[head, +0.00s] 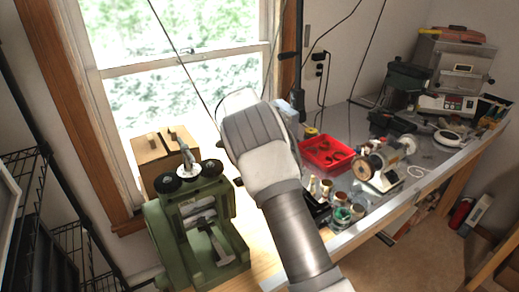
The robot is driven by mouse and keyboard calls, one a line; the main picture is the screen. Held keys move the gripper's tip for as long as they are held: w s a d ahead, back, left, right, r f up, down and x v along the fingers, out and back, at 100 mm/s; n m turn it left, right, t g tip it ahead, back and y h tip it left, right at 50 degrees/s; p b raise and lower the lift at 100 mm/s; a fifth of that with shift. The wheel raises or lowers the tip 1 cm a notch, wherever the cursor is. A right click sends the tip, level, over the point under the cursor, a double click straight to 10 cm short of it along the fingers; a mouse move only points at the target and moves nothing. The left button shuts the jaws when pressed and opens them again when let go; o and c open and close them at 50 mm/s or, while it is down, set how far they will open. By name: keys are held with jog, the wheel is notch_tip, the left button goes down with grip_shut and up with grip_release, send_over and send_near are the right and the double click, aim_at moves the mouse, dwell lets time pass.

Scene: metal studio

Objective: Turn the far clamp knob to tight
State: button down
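A green rolling mill (177,246) stands on the wooden bench at the lower left in the head view. Two round black knobs sit on its top, one at the left (168,183) and one at the right (212,168). The right one is higher in the picture and looks a little farther off. A pale disc with a grey handle (187,157) stands between them. I cannot tell how tight either knob is. My arm crosses the middle of the view to the right of the mill. My gripper does not show; the arm's end hides it or it is out of sight.
Cardboard boxes (149,153) stand behind the mill by the window. Right of my arm are a red tray (327,152), small jars (342,215), a bench motor (383,161) and more machines. Dark wire racks (38,228) stand at the left. Cables hang overhead.

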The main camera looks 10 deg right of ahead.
dwell(0.4)
jog(key=c, duration=0.5)
grip_release()
jog(key=shift+b+v, duration=0.3)
jog(key=shift+v, duration=8.45)
